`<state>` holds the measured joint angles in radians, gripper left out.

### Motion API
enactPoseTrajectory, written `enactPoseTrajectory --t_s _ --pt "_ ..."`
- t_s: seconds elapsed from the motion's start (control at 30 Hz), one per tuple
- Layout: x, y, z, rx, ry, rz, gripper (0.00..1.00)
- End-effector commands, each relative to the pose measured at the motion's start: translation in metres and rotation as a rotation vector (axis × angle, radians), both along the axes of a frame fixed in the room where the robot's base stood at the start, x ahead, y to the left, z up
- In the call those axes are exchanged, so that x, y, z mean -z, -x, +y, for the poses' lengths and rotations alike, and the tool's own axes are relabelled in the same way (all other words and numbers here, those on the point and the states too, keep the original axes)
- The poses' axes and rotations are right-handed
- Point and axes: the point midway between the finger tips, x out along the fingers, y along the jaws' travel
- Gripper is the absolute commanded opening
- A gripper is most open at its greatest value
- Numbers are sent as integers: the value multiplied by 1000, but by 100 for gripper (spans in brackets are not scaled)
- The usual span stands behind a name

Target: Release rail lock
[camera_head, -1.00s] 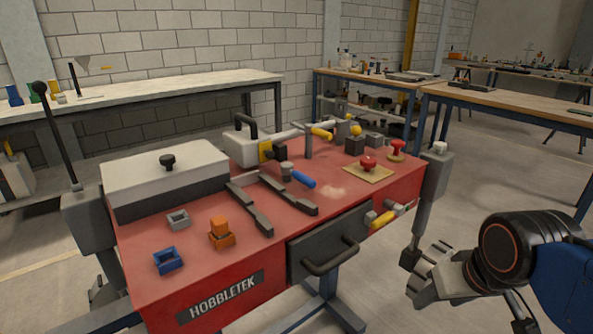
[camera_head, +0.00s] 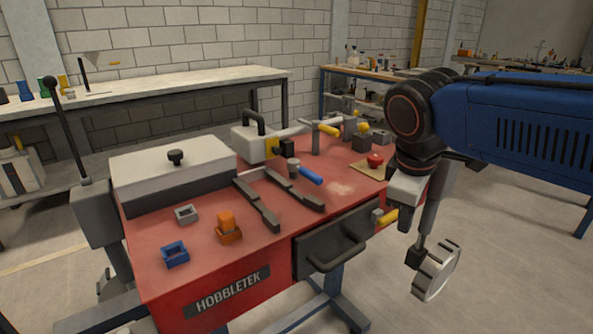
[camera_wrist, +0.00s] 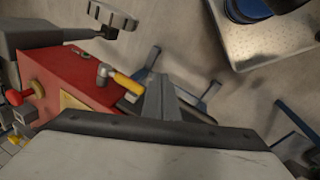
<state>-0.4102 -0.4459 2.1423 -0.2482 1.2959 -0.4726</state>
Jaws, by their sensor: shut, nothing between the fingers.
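I cannot tell for sure which part is the rail lock. A lever with a yellow handle (camera_head: 388,217) sticks out of the red table's front face at its right end, beside the dark drawer. The lever also shows in the wrist view (camera_wrist: 126,83), with a grey head at the table side. Two dark rails (camera_head: 257,204) lie on the tabletop, with a blue-handled lever (camera_head: 311,175) near them. My gripper (camera_head: 403,224) points down at the table's right front corner, close to the yellow handle. Its shut, empty fingers (camera_wrist: 160,84) appear just beside that handle; contact is not clear.
A handwheel (camera_head: 437,271) hangs off the table's right column. A red knob (camera_head: 375,160) stands on a tan plate. The drawer handle (camera_head: 338,258) juts forward. A white-lidded box (camera_head: 175,172), orange block (camera_head: 228,224) and blue block (camera_head: 175,254) occupy the left side. Floor in front is free.

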Motion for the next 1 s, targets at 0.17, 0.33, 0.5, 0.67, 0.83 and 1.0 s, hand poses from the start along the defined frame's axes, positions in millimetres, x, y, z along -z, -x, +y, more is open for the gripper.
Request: enactPoseTrajectory --t_s 0.17,0.33,0.5,0.67,0.83,1.0 --pt "-24 -24 33 -192 105 48 0" --pt "-46 -42 68 -365 207 91 0" --pt "-66 -57 107 -532 312 133 0" --pt "-83 -67 149 -683 410 171 0" --pt "-100 -71 197 -833 516 210 0" --pt "-115 -69 244 -967 618 248 0"
